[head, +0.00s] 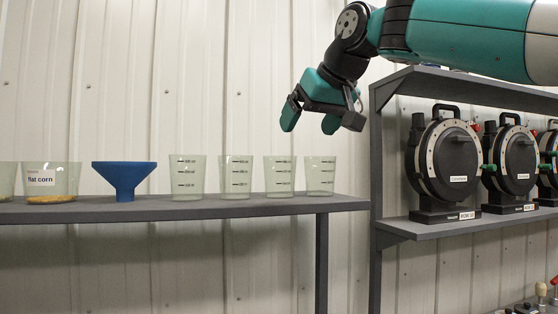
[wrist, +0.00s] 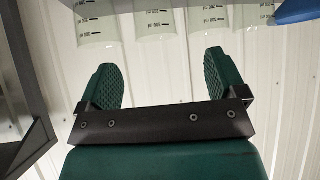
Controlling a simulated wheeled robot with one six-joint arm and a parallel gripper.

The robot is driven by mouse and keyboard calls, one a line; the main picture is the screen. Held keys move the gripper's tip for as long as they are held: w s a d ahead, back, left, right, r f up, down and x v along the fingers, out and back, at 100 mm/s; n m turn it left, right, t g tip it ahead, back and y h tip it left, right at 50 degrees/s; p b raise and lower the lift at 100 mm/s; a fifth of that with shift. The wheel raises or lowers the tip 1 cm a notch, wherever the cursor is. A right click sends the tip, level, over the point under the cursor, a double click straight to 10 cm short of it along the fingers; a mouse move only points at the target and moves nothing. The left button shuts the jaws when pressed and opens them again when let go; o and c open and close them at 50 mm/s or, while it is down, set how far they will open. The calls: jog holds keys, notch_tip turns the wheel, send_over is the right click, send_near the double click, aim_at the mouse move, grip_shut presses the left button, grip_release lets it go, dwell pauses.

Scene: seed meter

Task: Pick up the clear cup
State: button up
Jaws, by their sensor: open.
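Several clear cups with black measuring marks stand upright in a row on the grey shelf (head: 150,213). From left to right in the head view they are a first cup (head: 187,175), a second cup (head: 236,174), a third cup (head: 279,175) and a rightmost cup (head: 320,175). My gripper (head: 309,122) is open and empty, above the two right-hand cups in the picture and apart from them. In the wrist view the cups appear upside down along the top edge, beyond the green fingers (wrist: 162,76); one cup (wrist: 155,22) appears between the finger directions.
A blue funnel (head: 124,178) and a cup labelled flat corn (head: 51,182) with grain stand left of the clear cups. At right, a grey rack (head: 376,165) holds several round black seed meters (head: 447,165). A corrugated wall (head: 225,70) stands behind.

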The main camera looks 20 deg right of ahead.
aim_at(280, 158)
jog(key=shift+t, duration=0.4)
jog(key=w+f+p, duration=0.2)
jog(key=w, duration=0.2)
jog(key=w+a+f+p, duration=0.1)
jog(key=w+f+p, duration=0.1)
jog(key=w, duration=0.3)
jog(key=w+f+p, duration=0.1)
jog(key=w+p, duration=0.2)
jog(key=w, duration=0.1)
jog(key=shift+w+a+f, duration=0.3)
jog(key=shift+f, duration=0.1)
jog(key=shift+w+a+f, duration=0.1)
jog(key=shift+w+f, duration=0.15)
jog(key=shift+f, duration=0.05)
jog(key=shift+c, duration=0.5)
jog(key=c, duration=0.5)
